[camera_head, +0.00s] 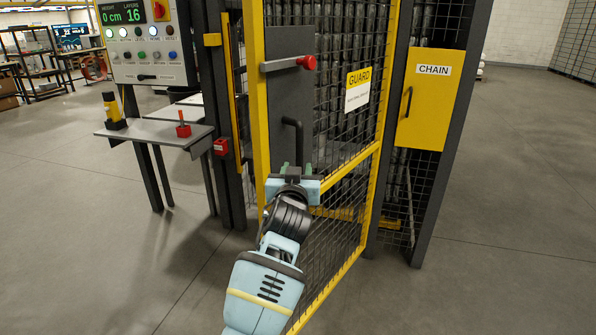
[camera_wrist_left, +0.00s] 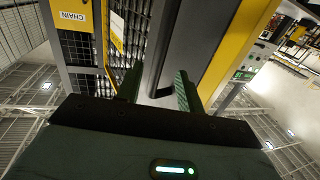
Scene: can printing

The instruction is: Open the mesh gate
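The mesh gate (camera_head: 377,182) has a yellow frame, black wire mesh and a dark plate (camera_head: 288,95). Its lower edge slants out towards me from the right post, so it looks swung partly out. A grey latch bar with a red knob (camera_head: 308,62) lies level across the plate. Below it is a black upright handle (camera_head: 298,138). My left gripper (camera_head: 297,169) is at the handle's lower end. In the left wrist view the handle (camera_wrist_left: 170,50) passes between the fingers (camera_wrist_left: 157,88), which stand apart with a visible gap on one side. My right gripper is out of view.
A control panel (camera_head: 146,45) and a small grey shelf (camera_head: 155,132) with a red-knobbed lever stand left of the gate. A yellow CHAIN cover (camera_head: 430,100) is on the right. The floor in front and to the right is clear.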

